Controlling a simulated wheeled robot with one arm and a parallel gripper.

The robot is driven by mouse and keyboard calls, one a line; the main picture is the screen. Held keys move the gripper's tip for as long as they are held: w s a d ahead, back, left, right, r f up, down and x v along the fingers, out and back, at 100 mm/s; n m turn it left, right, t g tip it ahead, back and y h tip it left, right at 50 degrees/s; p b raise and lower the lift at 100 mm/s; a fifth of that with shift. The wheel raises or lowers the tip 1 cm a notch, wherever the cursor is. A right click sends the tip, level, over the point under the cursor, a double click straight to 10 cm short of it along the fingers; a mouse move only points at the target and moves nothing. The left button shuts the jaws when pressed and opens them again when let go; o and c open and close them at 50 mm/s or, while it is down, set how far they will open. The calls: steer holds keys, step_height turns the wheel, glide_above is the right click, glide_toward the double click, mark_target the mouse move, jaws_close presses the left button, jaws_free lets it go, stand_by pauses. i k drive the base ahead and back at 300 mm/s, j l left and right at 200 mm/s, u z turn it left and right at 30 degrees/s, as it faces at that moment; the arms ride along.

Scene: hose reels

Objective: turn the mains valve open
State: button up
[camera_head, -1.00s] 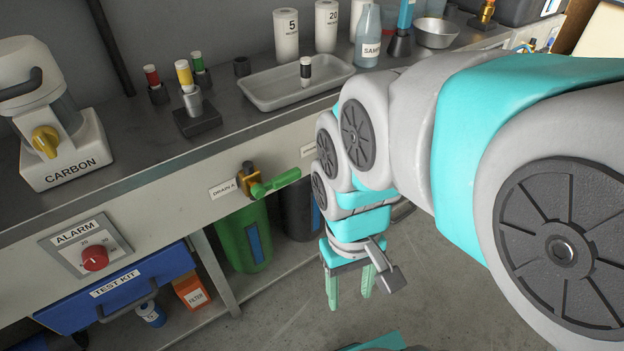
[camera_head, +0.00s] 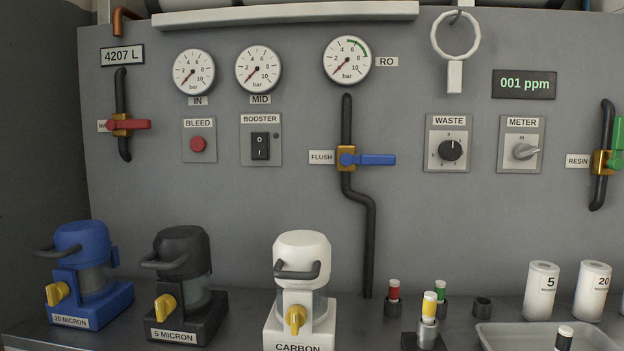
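The mains valve (camera_head: 121,124) is on the grey wall panel at the upper left in the head view. It has a brass body on a black vertical pipe. Its red lever (camera_head: 130,125) points right, level and crosswise to the pipe. The label beside it is partly hidden behind the valve; only "MA" reads. My gripper and arm are not in view.
A flush valve (camera_head: 350,159) with a level blue lever and a resin valve (camera_head: 603,162) with an upright green handle share the panel. Below stand the blue (camera_head: 85,275), black (camera_head: 184,286) and white (camera_head: 301,292) filter housings on the bench.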

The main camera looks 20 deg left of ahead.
mark_target(110, 125)
steer(key=u, duration=1.95)
